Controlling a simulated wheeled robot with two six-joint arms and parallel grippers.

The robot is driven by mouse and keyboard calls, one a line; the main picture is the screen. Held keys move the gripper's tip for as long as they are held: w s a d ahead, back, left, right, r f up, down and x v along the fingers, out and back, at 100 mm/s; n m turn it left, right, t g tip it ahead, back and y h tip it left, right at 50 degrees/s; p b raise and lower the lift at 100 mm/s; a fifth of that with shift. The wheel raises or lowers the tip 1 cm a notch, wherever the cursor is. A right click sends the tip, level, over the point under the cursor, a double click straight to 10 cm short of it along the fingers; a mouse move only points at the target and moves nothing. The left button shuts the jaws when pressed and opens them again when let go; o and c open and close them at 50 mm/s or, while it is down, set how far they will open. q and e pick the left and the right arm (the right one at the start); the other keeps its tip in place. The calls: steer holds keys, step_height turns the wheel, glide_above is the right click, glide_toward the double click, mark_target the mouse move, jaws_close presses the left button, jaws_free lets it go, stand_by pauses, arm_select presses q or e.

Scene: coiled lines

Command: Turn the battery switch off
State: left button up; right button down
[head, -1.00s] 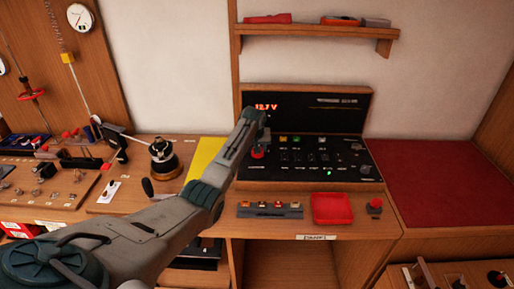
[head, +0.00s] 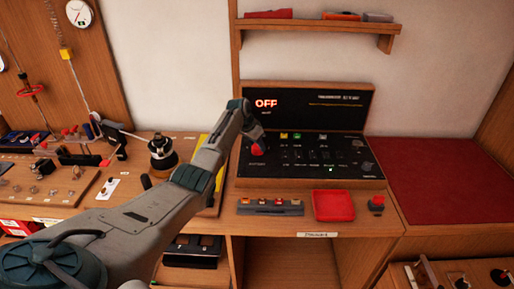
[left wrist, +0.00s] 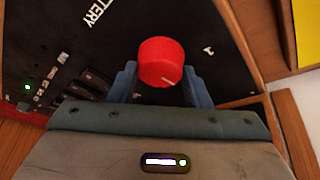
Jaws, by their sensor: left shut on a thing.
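The battery switch is a round red knob (left wrist: 161,62) on a black panel (left wrist: 205,25) marked "BATTERY". It also shows in the head view (head: 257,150) at the panel's left end. My left gripper (left wrist: 163,80) is at the knob, with one blue finger on each side, shut on it. A pale line on the knob's face points toward the lower right in the left wrist view. The display (head: 266,103) on the upright panel reads "OFF" in lit letters. My right gripper is not in view.
A red tray (head: 333,205) and a strip of small switches (head: 270,207) lie in front of the panel. A small red-topped button (head: 377,203) stands to their right. A shelf (head: 320,35) hangs above. The red mat (head: 440,180) at right is clear.

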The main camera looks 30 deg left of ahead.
arm_select(q)
steer(key=shift+m+b, duration=0.5)
steer(key=shift+m, duration=0.2)
steer(key=shift+h, duration=0.3)
steer(key=shift+m, duration=0.3)
steer(key=o, duration=1)
steer(key=shift+r, duration=0.1)
